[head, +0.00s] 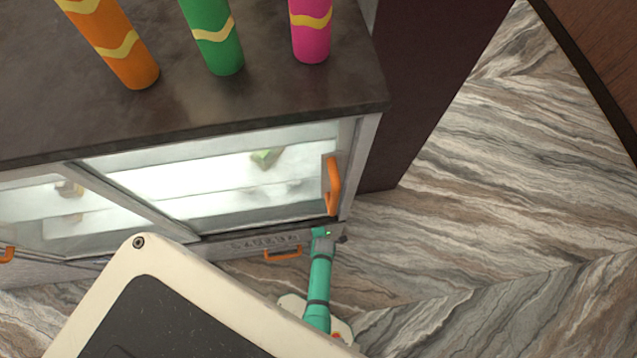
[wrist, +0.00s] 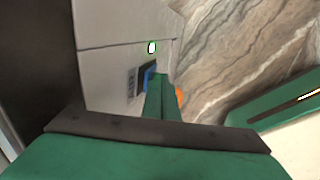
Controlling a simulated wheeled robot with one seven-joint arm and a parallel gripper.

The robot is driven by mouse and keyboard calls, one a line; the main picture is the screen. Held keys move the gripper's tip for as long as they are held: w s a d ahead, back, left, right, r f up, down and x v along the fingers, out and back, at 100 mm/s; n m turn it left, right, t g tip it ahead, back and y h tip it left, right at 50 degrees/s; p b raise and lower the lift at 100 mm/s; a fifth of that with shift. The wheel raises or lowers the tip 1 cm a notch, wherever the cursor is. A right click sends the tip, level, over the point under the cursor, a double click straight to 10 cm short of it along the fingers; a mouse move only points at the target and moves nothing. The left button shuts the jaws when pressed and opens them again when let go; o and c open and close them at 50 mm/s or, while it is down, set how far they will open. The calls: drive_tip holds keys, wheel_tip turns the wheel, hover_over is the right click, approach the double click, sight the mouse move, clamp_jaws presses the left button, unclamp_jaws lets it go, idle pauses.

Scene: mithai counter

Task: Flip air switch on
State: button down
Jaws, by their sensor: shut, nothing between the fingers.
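The air switch (wrist: 149,75) shows in the wrist view as a small dark and blue piece on a pale grey panel (wrist: 110,65). In the head view my gripper (head: 322,234) is at the lower right corner of the glass counter (head: 360,155); the switch cannot be made out there.
An orange door handle (head: 332,185) stands out above my gripper, and an orange drawer handle (head: 283,253) is to its left. Orange (head: 125,58), green (head: 214,38) and pink (head: 311,30) tubes stand on the counter top. The marble-patterned floor to the right is clear.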

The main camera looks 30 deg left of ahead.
drive_tip(key=shift+w, duration=0.15)
drive_tip(key=s+d+r, duration=0.5)
drive_tip(key=s+r, duration=0.2)
drive_tip(key=r, duration=0.1)
drive_tip(key=shift+s+d, duration=0.3)
drive_tip(key=shift+d, duration=0.1)
idle(0.6)
drive_tip(key=s+d+r+m+t, duration=0.2)
drive_tip(key=r+m+t, duration=0.2)
drive_tip(key=r+m, duration=0.4)
drive_tip(key=s+d+r+m+t+h, duration=0.1)
drive_tip(key=r+m, duration=0.8)
drive_tip(key=r, duration=1.4)
drive_tip(key=s+d+r+m+t+h, duration=0.1)
drive_tip(key=s+d+r+m+t, duration=0.2)
drive_tip(key=r, duration=1.2)
drive_tip(key=d+m+t, duration=0.2)
drive_tip(key=m+t, duration=0.2)
drive_tip(key=m, duration=0.1)
drive_tip(key=shift+s+d+r+m, duration=0.15)
drive_tip(key=shift+s+r+m, duration=0.15)
drive_tip(key=shift+s, duration=0.05)
